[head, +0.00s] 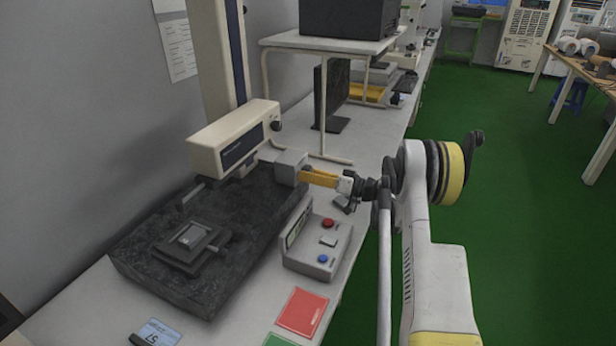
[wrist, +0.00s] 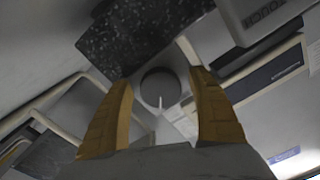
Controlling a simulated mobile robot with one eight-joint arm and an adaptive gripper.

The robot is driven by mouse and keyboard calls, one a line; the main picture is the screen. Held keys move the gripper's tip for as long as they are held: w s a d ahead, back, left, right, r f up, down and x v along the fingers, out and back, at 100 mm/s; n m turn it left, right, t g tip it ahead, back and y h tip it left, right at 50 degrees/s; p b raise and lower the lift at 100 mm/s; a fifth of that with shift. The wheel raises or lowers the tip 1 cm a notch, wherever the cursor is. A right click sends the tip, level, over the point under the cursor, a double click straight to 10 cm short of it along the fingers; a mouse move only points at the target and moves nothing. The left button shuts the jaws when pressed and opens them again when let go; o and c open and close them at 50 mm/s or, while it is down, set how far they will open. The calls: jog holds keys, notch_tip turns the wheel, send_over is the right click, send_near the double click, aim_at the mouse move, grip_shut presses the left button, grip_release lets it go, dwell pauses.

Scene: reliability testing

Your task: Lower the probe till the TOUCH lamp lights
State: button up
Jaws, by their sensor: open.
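The height measuring machine's cream head (head: 232,138) sits on a tall column above a black granite base (head: 135,262). A thin grey probe arm (head: 193,193) shows below it, above a dark fixture (head: 188,247) holding a small block; the probe tip's gap is unclear. A grey housing (head: 291,167) stands at the base's right edge. My gripper (head: 310,176) is beside it, its yellow fingers open. In the wrist view a round grey knob (wrist: 160,88) with a white mark lies between the fingers, gaps showing on both sides. TOUCH lettering (wrist: 262,16) is at upper right; no lit lamp is visible.
A control box (head: 318,248) with red and blue buttons stands below my gripper. Red (head: 302,313) and green cards and a small display (head: 158,332) lie in front. A monitor (head: 331,95) and a raised shelf (head: 325,43) stand behind.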

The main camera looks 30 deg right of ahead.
jog(key=c, duration=1.2)
jog(key=shift+m, duration=0.3)
jog(key=m, duration=0.4)
jog(key=shift+s+r+m, duration=0.1)
jog(key=shift+m, duration=0.2)
jog(key=m, duration=0.4)
jog(key=shift+a, duration=0.1)
jog(key=m, duration=0.5)
jog(key=shift+r+m, duration=0.15)
jog(key=shift+m, duration=0.25)
jog(key=m, duration=0.4)
jog(key=shift+r+m, duration=0.1)
jog(key=shift+m, duration=0.2)
